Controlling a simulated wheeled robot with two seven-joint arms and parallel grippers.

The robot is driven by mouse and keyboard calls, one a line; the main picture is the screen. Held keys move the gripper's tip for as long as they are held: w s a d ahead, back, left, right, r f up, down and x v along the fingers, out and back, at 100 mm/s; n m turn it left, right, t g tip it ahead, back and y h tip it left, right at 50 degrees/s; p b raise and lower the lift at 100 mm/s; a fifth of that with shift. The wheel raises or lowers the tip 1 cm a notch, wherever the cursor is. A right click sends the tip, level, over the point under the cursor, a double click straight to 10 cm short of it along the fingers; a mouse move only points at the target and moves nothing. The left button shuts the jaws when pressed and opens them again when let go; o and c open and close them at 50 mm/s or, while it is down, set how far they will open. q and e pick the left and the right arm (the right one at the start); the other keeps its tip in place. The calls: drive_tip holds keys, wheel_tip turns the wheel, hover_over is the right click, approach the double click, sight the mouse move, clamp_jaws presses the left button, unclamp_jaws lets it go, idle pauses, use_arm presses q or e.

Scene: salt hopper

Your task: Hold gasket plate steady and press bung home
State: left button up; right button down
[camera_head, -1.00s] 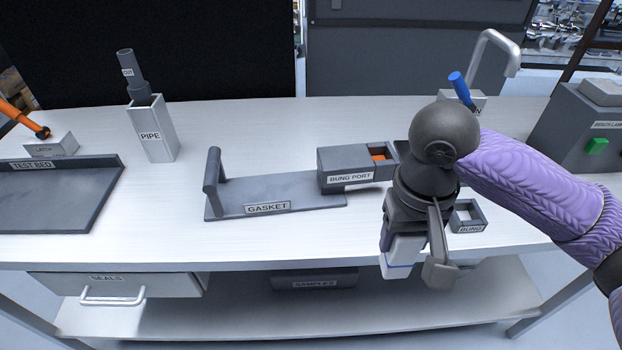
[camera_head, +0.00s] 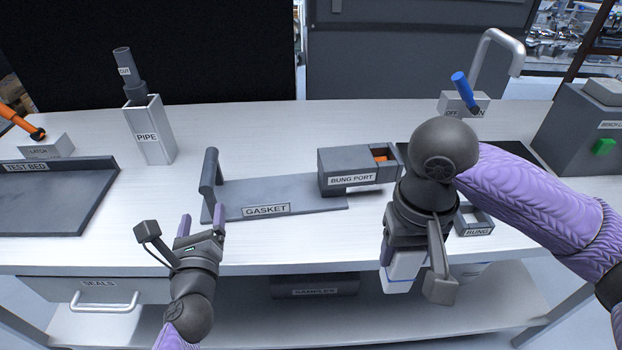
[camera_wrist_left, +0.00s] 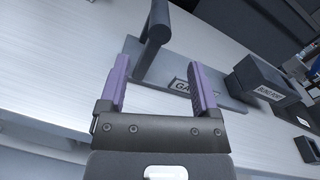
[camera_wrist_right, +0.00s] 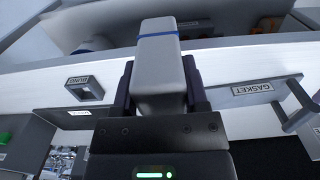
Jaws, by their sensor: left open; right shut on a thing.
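The grey gasket plate (camera_head: 285,189) lies flat on the bench, with an upright handle (camera_head: 209,172) at its left end. My left gripper (camera_head: 201,224) is open and empty, just in front of the handle. The handle (camera_wrist_left: 154,42) stands beyond its fingertips in the left wrist view. My right gripper (camera_head: 408,246) is shut on a pale grey block with a blue band, apparently the bung (camera_wrist_right: 160,60), over the bench's front edge, right of the port.
The small holder labelled BUNG (camera_head: 478,220) at the right looks empty. A pipe stand (camera_head: 153,150) and test bed (camera_head: 55,200) are at the left. A blue-handled switch (camera_head: 464,97) stands at the back right. The bench in front of the plate is clear.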

sight(207, 193)
use_arm(q)
drive_tip(key=w, duration=0.2)
drive_tip(key=w+b, duration=0.1)
drive_tip(key=w, duration=0.2)
drive_tip(key=w+b, duration=0.1)
drive_tip(key=w, duration=0.2)
drive_tip(key=shift+a+f, duration=0.2)
drive_tip(key=shift+a, duration=0.2)
use_arm(e)
wheel_tip(207, 193, down, 3)
drive_tip(key=shift+r, duration=0.15)
use_arm(q)
drive_tip(key=shift+w+r, duration=0.1)
drive_tip(key=shift+w, duration=0.35)
clamp_jaws()
drive_tip(key=shift+f+b, duration=0.2)
drive_tip(key=shift+b, duration=0.1)
use_arm(e)
drive_tip(key=shift+f, duration=0.25)
idle(0.3)
